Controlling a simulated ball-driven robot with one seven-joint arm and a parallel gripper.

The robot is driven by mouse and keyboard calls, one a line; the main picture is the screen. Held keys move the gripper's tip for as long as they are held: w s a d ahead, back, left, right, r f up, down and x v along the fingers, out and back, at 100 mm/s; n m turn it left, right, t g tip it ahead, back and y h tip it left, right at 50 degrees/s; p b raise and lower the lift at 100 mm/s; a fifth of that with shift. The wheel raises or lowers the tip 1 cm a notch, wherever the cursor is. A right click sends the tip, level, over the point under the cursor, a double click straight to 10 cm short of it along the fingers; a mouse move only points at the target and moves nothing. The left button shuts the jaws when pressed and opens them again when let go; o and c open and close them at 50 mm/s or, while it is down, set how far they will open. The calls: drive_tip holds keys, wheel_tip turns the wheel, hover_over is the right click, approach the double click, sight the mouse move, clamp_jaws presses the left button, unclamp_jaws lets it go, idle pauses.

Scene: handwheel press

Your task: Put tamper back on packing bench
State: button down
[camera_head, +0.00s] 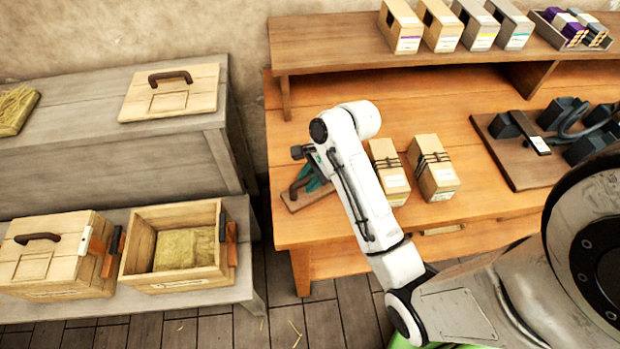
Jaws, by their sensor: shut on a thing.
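My gripper (311,168) is at the left end of the orange-brown wooden bench (290,232), partly hidden by my white arm. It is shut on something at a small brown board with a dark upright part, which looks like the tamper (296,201). Teal-green parts show between the dark parts there. The board is on or just above the bench top near its left front edge; I cannot tell whether it touches. I also cannot tell which bench is the packing bench.
Two strapped boxes (434,170) stand right of my arm. A dark fixture (520,150) is further right. A raised shelf (330,45) holds several cartons. On the left, a grey bench (60,100) has a handled lid (185,100); below are an open crate (170,274) and a lidded crate (60,275).

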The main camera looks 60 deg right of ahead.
drive_tip(key=c, duration=0.9)
unclamp_jaws()
drive_tip(key=shift+f, duration=0.15)
